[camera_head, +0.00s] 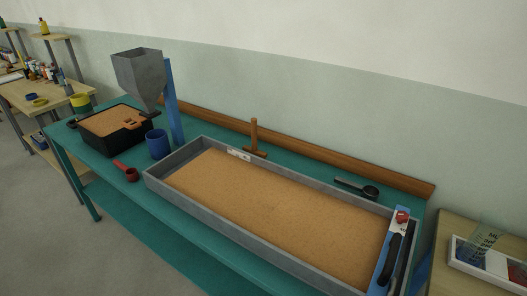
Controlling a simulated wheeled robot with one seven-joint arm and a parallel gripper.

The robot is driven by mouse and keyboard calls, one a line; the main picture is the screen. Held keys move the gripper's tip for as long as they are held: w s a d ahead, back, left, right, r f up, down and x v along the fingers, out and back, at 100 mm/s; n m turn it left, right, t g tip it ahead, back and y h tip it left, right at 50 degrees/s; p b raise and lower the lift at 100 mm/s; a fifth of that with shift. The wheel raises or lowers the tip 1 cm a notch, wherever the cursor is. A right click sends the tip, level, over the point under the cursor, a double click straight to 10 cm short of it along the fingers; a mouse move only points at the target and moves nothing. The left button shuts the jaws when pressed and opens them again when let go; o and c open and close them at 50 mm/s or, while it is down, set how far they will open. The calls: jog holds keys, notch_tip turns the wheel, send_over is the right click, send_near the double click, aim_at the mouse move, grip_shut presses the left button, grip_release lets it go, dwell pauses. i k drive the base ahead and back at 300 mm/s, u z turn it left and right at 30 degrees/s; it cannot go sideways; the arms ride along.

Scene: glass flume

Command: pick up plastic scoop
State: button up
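A small red scoop (131,174) with a short handle lies on the green bench (200,208), near its front edge and left of the long tray. It looks like the plastic scoop, though I cannot confirm its material. A dark long-handled scoop or ladle (370,191) lies behind the tray at the right. My gripper is not in view.
A sand-filled grey tray (151,180) takes up much of the bench. A blue cup (158,144), a black sand bin (101,149) and a grey hopper (138,75) on a blue post stand at the left. Open floor (45,230) lies in front.

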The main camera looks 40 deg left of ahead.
aim_at(125, 170)
jog(key=k, duration=0.5)
jog(key=z, duration=1.6)
jog(key=i, duration=0.65)
jog(key=u, duration=4.35)
jog(key=i, duration=0.5)
jog(key=u, duration=0.95)
